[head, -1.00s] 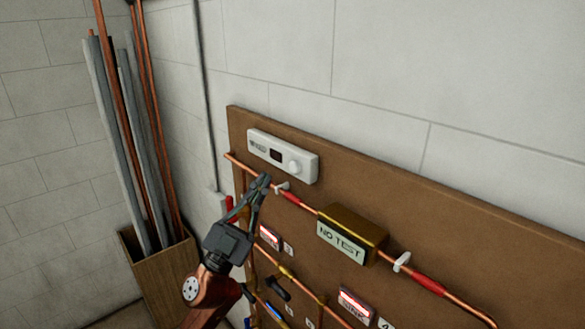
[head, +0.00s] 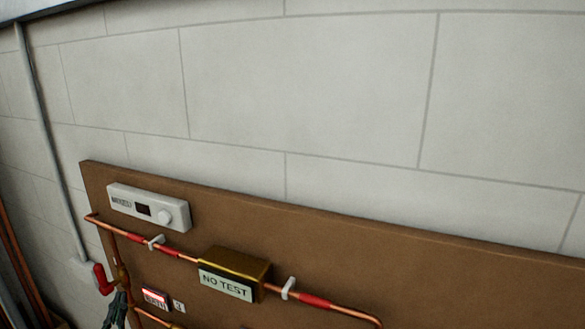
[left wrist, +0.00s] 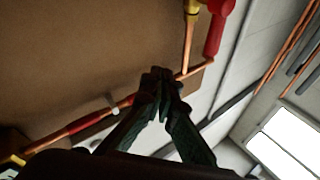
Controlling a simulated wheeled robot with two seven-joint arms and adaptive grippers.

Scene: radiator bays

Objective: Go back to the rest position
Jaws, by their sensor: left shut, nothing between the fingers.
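My left gripper (head: 118,308) shows at the bottom left of the head view, in front of the lower left part of the brown board (head: 330,245). In the left wrist view its two dark fingers (left wrist: 162,78) meet at the tips, shut with nothing between them. Copper pipe and a red handle (left wrist: 218,32) lie beyond the fingertips there. My right gripper is in neither view.
The board carries a white control box (head: 148,207), a brass box labelled "NO TEST" (head: 236,273) and copper pipes with red sleeves (head: 316,300). A red valve handle (head: 102,280) stands at its left edge. The wall (head: 330,90) above is bare.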

